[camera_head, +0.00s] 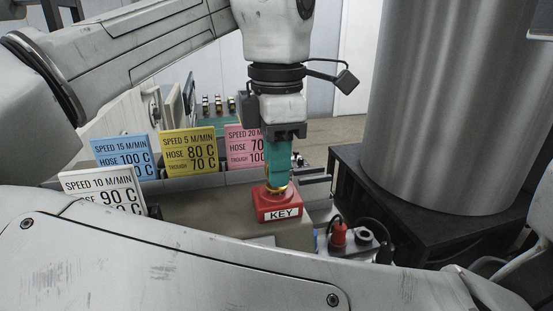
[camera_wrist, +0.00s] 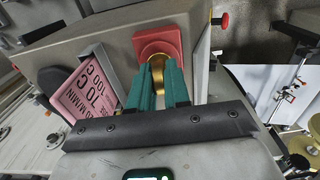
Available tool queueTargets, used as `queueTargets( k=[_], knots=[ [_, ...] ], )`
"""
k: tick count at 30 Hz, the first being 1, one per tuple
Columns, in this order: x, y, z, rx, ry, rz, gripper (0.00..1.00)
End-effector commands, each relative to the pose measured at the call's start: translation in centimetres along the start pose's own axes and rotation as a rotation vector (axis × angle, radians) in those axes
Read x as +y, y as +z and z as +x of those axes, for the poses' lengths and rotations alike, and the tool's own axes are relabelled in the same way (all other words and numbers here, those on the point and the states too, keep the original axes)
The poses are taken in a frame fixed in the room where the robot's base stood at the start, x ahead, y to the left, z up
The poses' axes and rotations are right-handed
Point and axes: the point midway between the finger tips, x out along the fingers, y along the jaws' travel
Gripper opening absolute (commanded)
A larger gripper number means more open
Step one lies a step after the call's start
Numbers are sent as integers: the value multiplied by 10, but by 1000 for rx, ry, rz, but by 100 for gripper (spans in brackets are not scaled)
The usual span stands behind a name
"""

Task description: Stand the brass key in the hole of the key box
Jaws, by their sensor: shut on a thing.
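The red key box (camera_head: 279,205) with a white KEY label sits on the front right part of a grey-beige surface. My gripper (camera_head: 278,183) points down right above it, its teal fingers shut on the brass key (camera_head: 266,187). In the wrist view the brass key (camera_wrist: 158,62) shows between the fingertips of my gripper (camera_wrist: 163,75), in front of the red key box (camera_wrist: 170,35). The key's lower end is at the top of the box. The hole is hidden, so I cannot tell how deep the key sits in it.
White (camera_head: 103,190), blue (camera_head: 124,158), yellow (camera_head: 189,152) and pink (camera_head: 243,146) speed cards stand left of the box. A large metal cylinder (camera_head: 440,110) rises at the right. A red-capped fitting (camera_head: 339,235) is close to the box's right. The surface left of the box is clear.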

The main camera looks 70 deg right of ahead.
Motion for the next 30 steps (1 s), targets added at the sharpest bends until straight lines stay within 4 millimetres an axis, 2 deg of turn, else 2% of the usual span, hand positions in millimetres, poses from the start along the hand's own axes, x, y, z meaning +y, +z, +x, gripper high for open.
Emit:
queueTargets(
  k=[13, 14, 22, 30],
  knots=[
    [0, 0, 4, 0, 0, 0, 0],
    [0, 0, 4, 0, 0, 0, 20],
    [0, 0, 4, 0, 0, 0, 46],
    [0, 0, 3, 0, 0, 0, 47]
  ],
)
